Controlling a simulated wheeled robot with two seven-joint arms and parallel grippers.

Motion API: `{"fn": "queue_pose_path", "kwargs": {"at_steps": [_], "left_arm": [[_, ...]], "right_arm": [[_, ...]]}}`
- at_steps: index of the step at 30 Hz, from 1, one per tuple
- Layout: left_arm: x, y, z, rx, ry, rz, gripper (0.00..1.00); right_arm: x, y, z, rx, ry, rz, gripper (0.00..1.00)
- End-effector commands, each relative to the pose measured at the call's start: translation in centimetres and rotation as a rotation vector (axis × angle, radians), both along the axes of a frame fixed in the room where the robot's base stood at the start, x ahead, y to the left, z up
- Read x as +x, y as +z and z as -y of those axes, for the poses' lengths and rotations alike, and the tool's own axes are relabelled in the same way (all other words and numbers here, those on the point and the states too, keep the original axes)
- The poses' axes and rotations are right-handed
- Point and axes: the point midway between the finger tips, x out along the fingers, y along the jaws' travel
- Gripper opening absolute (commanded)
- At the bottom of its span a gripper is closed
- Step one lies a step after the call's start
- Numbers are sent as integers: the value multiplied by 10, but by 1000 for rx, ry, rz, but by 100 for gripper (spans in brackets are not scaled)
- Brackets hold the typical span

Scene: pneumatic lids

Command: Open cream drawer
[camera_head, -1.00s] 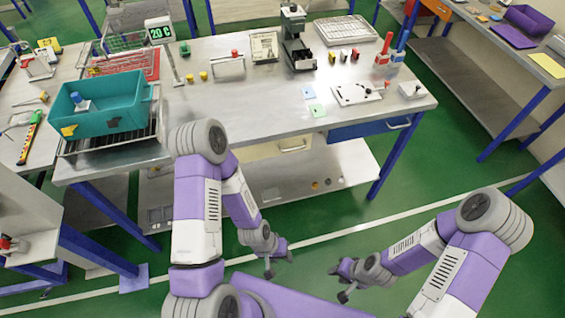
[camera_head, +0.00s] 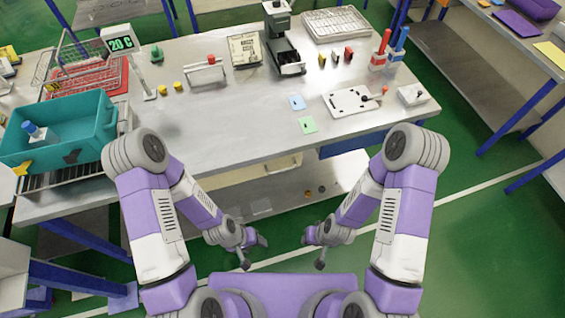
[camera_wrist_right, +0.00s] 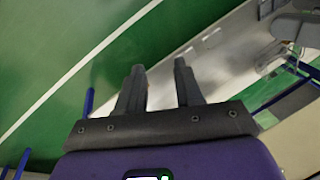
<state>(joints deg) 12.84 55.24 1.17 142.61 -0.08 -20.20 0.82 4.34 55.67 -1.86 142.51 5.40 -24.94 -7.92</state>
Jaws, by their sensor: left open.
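The cream drawer (camera_head: 240,174) sits under the front edge of the metal workbench, left of the blue drawer. My left gripper (camera_head: 253,251) is open and empty, in front of the bench and lower in the picture than the drawer. My right gripper (camera_head: 313,250) is beside it to the right, also apart from the drawer. In the right wrist view its two fingers (camera_wrist_right: 159,68) stand apart with nothing between them.
The blue drawer (camera_head: 352,146) is right of the cream one. The workbench top (camera_head: 230,120) carries a teal bin (camera_head: 75,135), a white plate with a handle (camera_head: 350,102) and small coloured cards. A lower shelf (camera_head: 275,198) lies beneath.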

Motion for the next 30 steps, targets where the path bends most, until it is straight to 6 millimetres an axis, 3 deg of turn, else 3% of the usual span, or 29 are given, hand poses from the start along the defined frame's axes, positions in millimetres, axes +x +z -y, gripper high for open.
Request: {"fn": "queue_pose_path", "kwargs": {"at_steps": [1,5,11,18,24,30], "left_arm": [[-1,-13,0,0,0,-2,56],[-2,-33,0,0,1,-4,56],[-2,-62,0,0,0,-3,56],[-2,-95,0,0,0,-3,56],[-2,-112,0,0,0,-2,56],[-2,-117,0,0,0,-2,56]], "right_arm": [[8,-10,-5,-50,84,59,36],[37,-18,-11,-220,314,245,36],[85,-6,-27,-545,666,540,36],[125,47,-64,-1006,1008,865,36],[131,94,-92,-1319,1135,1022,36],[132,114,-102,-1444,1166,1067,36]]}}
